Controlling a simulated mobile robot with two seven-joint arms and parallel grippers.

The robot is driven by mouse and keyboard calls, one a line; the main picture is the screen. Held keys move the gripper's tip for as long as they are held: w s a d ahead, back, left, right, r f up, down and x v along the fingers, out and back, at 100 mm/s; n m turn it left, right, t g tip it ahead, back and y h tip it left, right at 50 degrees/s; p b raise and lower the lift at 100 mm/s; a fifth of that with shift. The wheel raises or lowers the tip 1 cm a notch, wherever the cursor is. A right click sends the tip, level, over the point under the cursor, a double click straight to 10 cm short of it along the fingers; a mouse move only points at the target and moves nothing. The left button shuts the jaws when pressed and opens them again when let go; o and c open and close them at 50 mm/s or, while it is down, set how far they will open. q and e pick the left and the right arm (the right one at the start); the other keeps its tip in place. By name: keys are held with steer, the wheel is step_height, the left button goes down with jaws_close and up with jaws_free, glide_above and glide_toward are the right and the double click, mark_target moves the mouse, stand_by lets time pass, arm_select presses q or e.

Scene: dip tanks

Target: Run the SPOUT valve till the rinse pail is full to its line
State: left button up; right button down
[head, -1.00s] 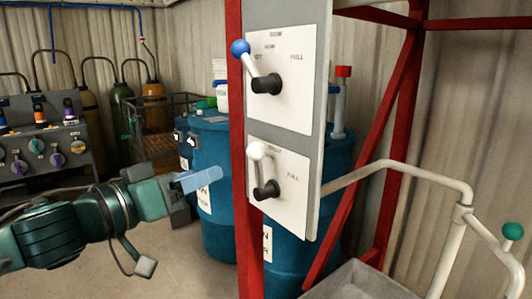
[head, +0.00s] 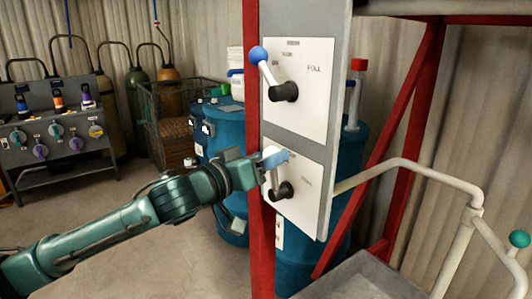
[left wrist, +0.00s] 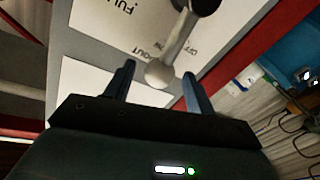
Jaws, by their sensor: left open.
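The lower valve lever (head: 274,180), white with a black hub, is on the lower white plate (head: 312,180) and points up and slightly left. In the left wrist view its round white knob (left wrist: 159,74) lies between the two fingers, near their tips. The lettering beside it ends in "OUT", and "FULL" shows farther along the plate. My left gripper (head: 275,158) is open at the lever's upper end; I cannot tell whether a finger touches it. My right gripper is not in view. I cannot make out a rinse pail or its line.
A second lever with a blue knob (head: 258,54) is on the plate above. A red post (head: 262,240) stands beside the panel. Blue drums (head: 228,130) stand behind. Floor at left is open.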

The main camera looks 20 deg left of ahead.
arm_select(q)
steer(key=shift+w+d, duration=0.15)
steer(key=shift+w, duration=0.1)
steer(key=shift+c, duration=0.4)
jaws_close()
